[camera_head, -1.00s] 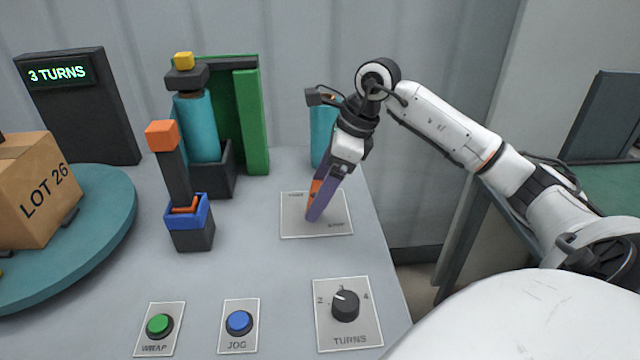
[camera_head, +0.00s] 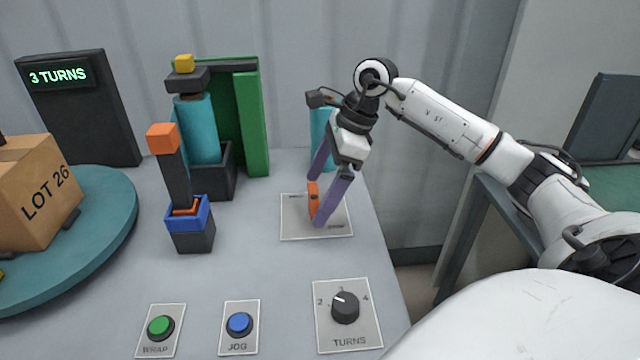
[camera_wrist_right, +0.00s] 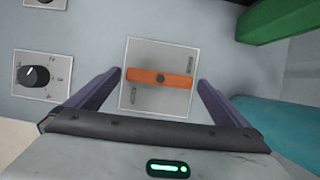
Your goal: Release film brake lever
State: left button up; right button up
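An orange lever handle (camera_head: 313,200) sits on a light plate with small labels (camera_head: 292,228) at the right of the table. In the right wrist view the orange handle (camera_wrist_right: 160,78) lies crosswise, centred on its plate (camera_wrist_right: 140,107). My right gripper (camera_head: 322,200) is open at the handle, its two purple fingers apart. In the wrist view the fingers (camera_wrist_right: 160,80) stand beyond either end of the handle, with gaps. A second lever, black with an orange top (camera_head: 163,137), stands upright in a blue collar (camera_head: 200,212) on a black base. My left gripper is out of view.
A teal roll (camera_head: 197,130) stands in a black holder before a green frame (camera_head: 252,120). Another teal cylinder (camera_head: 322,125) stands behind my right gripper. WRAP (camera_head: 160,327), JOG (camera_head: 239,323) and TURNS (camera_head: 345,307) controls line the front. A carton (camera_head: 35,190) sits on a turntable (camera_head: 105,205) at left.

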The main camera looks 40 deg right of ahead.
jog(key=v, duration=1)
jog(key=shift+r, duration=0.2)
jog(key=shift+s+f, duration=0.1)
jog(key=shift+s, duration=0.05)
